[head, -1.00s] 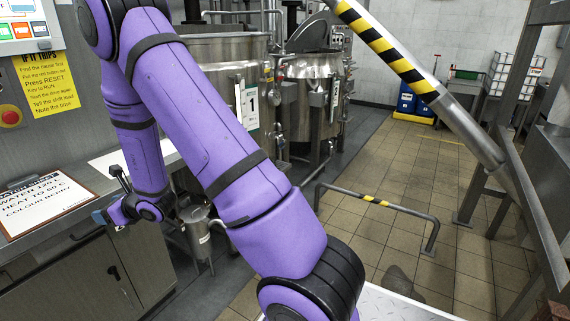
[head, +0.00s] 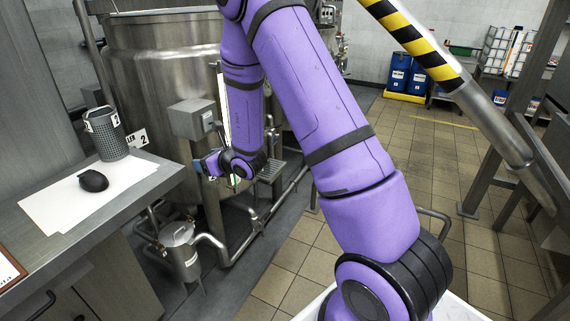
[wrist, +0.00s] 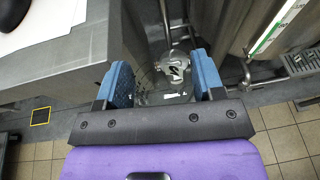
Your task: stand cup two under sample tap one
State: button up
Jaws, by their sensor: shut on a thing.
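My gripper (head: 222,168) is at the end of the lowered arm, in front of a steel vessel (head: 160,75). In the wrist view its two blue fingers (wrist: 165,82) stand apart, closed on a clear, see-through cup (wrist: 168,97) with a white label. The label's mark is hard to read against what lies behind. The cup is mostly hidden in the head view. A small metal fitting (wrist: 247,76) sticks out from the vessel, right of the fingers; I cannot tell whether it is sample tap one. A slotted drip shelf (head: 271,170) shows beside the arm, also in the wrist view (wrist: 302,62).
A grey box (head: 191,118), a small pot (head: 180,243) and pipes stand near the vessel. A striped beam (head: 415,45) slants at right. Tiled floor is open.

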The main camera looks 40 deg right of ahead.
aim_at(272, 166)
jog(key=i+l, duration=0.2)
jog(key=l, duration=0.2)
jog(key=i+l+u, duration=0.1)
jog(key=l, duration=0.25)
jog(key=i+l+u, duration=0.1)
jog(key=i+l, duration=0.15)
jog(key=l, duration=0.15)
jog(key=l+u, duration=0.35)
jog(key=l, duration=1.75)
